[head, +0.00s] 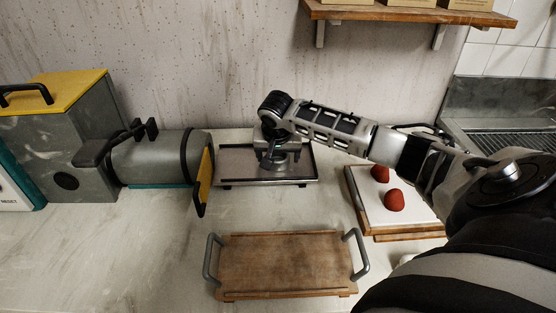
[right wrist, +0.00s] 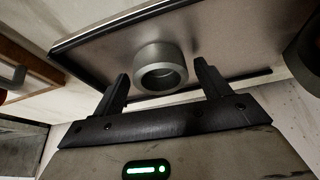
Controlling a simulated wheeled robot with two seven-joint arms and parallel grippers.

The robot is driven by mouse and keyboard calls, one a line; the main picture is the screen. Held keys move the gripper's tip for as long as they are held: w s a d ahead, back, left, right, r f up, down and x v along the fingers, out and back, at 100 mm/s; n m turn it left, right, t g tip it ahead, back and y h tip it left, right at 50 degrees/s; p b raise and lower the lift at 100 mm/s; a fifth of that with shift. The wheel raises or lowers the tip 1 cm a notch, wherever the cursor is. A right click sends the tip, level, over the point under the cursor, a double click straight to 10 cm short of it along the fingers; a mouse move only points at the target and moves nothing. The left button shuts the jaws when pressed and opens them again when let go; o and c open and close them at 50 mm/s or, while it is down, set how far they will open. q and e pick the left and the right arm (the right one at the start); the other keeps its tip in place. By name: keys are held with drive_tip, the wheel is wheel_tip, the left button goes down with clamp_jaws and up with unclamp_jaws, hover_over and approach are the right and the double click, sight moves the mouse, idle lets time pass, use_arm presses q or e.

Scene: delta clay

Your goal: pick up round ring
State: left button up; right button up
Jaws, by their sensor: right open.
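The round ring is a thick grey metal ring (right wrist: 160,52) with a dark hollow centre. It sits on a flat metal tray (right wrist: 110,60). In the head view the tray (head: 232,168) lies near the wall, and the ring (head: 274,168) shows partly under my right gripper (head: 275,148). My right gripper (right wrist: 162,76) is open, pointing at the tray, with one finger on each side of the ring in the right wrist view. I see gaps between both fingers and the ring. My left gripper is not in view.
A wooden board with grey handles (head: 285,265) lies in front of the tray. A grey machine with a yellow flap (head: 160,160) stands at left. Red lumps (head: 394,200) sit on a white board (head: 370,208) at right. A shelf (head: 410,14) hangs above.

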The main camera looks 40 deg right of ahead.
drive_tip(key=c, duration=1.2)
drive_tip(key=shift+o, duration=0.2)
drive_tip(key=shift+r, duration=0.15)
